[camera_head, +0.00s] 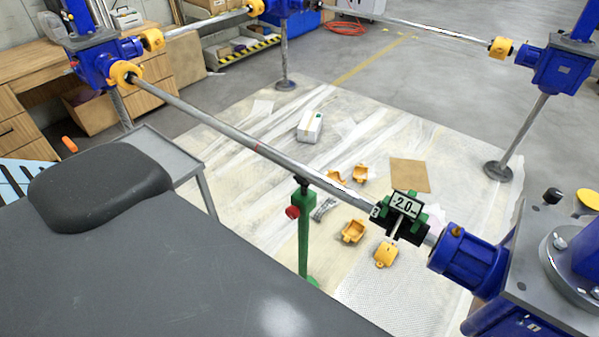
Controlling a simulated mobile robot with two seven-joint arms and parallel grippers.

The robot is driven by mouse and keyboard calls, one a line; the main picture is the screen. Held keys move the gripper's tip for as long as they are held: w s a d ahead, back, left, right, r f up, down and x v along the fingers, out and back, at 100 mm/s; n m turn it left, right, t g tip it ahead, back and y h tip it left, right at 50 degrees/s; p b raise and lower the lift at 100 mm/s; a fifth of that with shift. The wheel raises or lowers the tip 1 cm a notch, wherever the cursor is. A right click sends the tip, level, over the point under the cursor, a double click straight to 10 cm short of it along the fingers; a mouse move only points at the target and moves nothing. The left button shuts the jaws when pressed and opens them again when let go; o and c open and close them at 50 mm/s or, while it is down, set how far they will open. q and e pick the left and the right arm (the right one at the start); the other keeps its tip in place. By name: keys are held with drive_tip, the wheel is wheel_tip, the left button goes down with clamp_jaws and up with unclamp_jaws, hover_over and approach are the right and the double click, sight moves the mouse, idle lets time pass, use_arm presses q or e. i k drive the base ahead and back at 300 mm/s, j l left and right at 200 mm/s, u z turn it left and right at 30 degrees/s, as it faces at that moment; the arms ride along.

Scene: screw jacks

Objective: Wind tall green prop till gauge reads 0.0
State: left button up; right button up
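A green prop (304,240) stands upright on the covered floor below the long grey shaft (250,145). Its dark top sits at or just under the shaft; I cannot tell whether they touch. A red knob (292,212) sticks out from its left side near the top. A gauge (404,204) with green and black parts is mounted on the shaft near its right end. Its display shows 2.0, with what may be a minus sign in front. Neither of my grippers is in view.
Yellow covers (353,231), a white box (310,126) and cardboard (410,175) lie on the sheeting. A grey side table (165,150) stands left of the prop.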

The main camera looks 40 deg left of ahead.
sight(292, 212)
drive_tip(key=j+z, duration=0.1)
drive_tip(key=j, duration=1.65)
